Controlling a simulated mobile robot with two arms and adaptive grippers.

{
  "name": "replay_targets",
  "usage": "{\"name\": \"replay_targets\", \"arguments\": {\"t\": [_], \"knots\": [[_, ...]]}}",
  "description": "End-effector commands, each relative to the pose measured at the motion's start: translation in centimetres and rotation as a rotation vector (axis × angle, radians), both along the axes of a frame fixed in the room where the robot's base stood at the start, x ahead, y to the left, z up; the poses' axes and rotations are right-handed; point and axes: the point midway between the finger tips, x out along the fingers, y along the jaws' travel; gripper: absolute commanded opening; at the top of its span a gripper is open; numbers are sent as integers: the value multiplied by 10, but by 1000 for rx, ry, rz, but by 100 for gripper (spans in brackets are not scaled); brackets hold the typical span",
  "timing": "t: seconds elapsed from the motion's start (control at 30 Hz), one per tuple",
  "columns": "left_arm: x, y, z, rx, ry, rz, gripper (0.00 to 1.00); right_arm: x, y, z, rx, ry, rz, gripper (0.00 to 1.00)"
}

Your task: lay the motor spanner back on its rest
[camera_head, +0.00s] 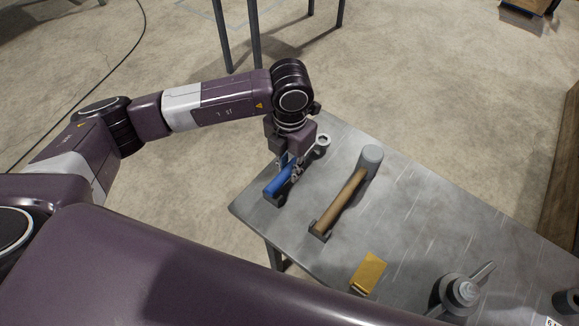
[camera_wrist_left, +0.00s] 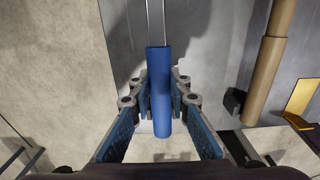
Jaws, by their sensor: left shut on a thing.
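The motor spanner has a blue handle (camera_head: 278,183) and a grey ring head (camera_head: 322,141). It is near the left corner of the metal table (camera_head: 420,215). My left gripper (camera_head: 287,167) points down over it and is shut on the blue handle. In the left wrist view the handle (camera_wrist_left: 160,75) runs between the two fingers (camera_wrist_left: 160,100), with its bare shaft (camera_wrist_left: 155,20) beyond. A small dark block (camera_head: 273,199), seemingly part of the rest, shows at the handle's end. Whether the spanner touches it I cannot tell.
A hammer with a wooden handle (camera_head: 345,199) lies just right of the spanner, near a dark block (camera_head: 319,233). A yellow card (camera_head: 368,271) and a grey round part with an arm (camera_head: 460,291) are nearer the front.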

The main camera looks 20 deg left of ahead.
Motion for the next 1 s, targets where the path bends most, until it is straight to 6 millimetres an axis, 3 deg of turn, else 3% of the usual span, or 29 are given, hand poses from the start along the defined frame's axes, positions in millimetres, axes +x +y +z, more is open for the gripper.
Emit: {"name": "replay_targets", "arguments": {"t": [0.77, 0.8, 1.0], "knots": [[0, 0, -16, 0, -1, 0, 0, 0, 0, -16, 0, 0, 0, 100], [0, 0, -16, 0, -1, 0, 19, 0, 0, -15, 0, 0, 0, 100], [0, 0, -15, 0, -1, 0, 37, 0, 0, -15, 0, 0, 1, 100]]}}
